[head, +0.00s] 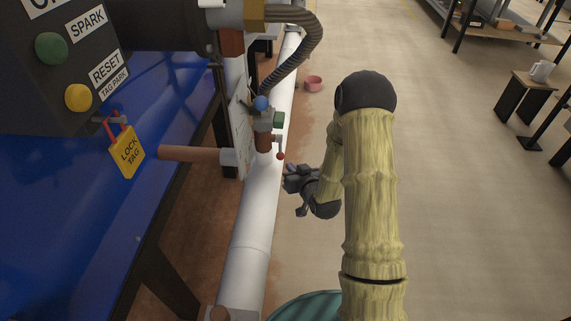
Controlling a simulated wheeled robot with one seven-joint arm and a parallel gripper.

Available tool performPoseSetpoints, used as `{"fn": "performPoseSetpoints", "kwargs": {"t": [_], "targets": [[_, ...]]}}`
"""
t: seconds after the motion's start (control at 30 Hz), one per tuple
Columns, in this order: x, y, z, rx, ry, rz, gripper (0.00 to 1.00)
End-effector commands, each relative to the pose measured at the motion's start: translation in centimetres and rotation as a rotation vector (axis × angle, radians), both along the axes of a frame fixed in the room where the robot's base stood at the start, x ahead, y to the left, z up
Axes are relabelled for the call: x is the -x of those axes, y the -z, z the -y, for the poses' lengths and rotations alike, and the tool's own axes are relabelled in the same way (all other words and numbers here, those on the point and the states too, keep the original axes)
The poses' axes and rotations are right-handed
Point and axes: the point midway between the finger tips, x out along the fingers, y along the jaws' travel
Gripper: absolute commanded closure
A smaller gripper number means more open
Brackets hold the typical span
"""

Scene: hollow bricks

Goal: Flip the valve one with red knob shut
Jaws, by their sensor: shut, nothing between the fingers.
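The red knob (281,156) is a small ball on the end of a thin lever that hangs down from a valve with a green block (278,120). A brown cylindrical part (263,142) sits beside the lever, in front of a large white pipe. A blue ball knob (262,103) is just above, on the same fitting. My gripper (288,179) is dark and small in the head view, slightly below and to the right of the red knob. It is shut and empty, apart from the lever as far as I can tell. The fingertips are partly hard to make out.
The white pipe (246,240) runs down the middle. A blue panel (185,85) and a control box with a yellow lock tag (127,152) stand left. A copper pipe (190,153) juts toward the valve.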

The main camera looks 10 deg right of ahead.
Motion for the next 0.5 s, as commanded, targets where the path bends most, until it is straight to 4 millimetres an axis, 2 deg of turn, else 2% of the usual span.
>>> {"fn": "performPoseSetpoints", "kwargs": {"t": [0.1, 0.23, 0.5], "targets": [[-2.0, 0.9, -0.5, 0.001, -0.003, 0.003, 1.0], [-3.8, 1.4, -0.9, 0.0, -0.003, 0.002, 1.0], [-5.0, 1.7, -1.1, -0.001, -0.002, -0.001, 1.0]]}}
